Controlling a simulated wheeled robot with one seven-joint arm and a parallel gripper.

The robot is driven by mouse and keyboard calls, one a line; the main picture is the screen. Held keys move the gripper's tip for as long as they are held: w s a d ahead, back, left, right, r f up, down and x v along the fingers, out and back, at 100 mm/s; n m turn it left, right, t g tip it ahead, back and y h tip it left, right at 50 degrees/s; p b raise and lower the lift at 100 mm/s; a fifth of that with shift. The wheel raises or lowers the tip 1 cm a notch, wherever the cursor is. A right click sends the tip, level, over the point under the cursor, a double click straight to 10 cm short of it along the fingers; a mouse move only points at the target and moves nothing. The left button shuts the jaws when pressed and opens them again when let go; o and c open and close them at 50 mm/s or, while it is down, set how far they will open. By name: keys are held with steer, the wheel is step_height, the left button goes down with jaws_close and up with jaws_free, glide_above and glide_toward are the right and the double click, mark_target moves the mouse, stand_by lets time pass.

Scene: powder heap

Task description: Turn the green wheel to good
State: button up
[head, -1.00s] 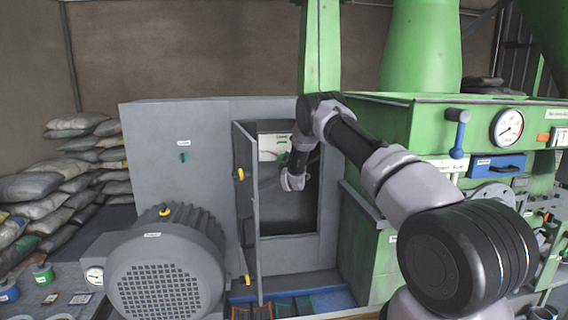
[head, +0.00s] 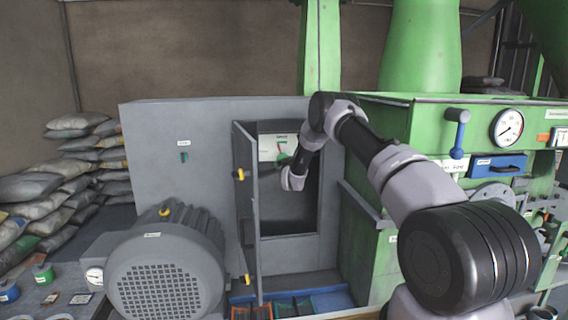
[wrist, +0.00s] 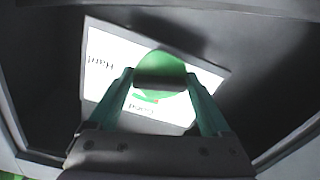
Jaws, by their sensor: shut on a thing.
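The green wheel (wrist: 160,65) is a round knob on a white label panel (wrist: 103,70) in the wrist view. My gripper (wrist: 160,82) has one finger on each side of the wheel and is shut on it. Lettering shows at the panel's left and lower edge; the lower word looks like "good", beside a small red and green mark. In the head view the white panel (head: 268,147) sits inside the open grey cabinet, with green and red marks. My wrist partly covers the cabinet's inside, and the fingertips are hard to make out there.
The grey cabinet door (head: 246,215) stands open to the left of the opening, with yellow handles. A large grey motor (head: 165,270) stands in front at left. The cabinet is dark and narrow.

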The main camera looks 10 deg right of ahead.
steer(key=shift+m, duration=1.5)
steer(key=o, duration=1.2)
steer(key=shift+c, duration=0.2)
steer(key=shift+s, duration=0.15)
steer(key=s, duration=1)
steer(key=shift+s, duration=0.3)
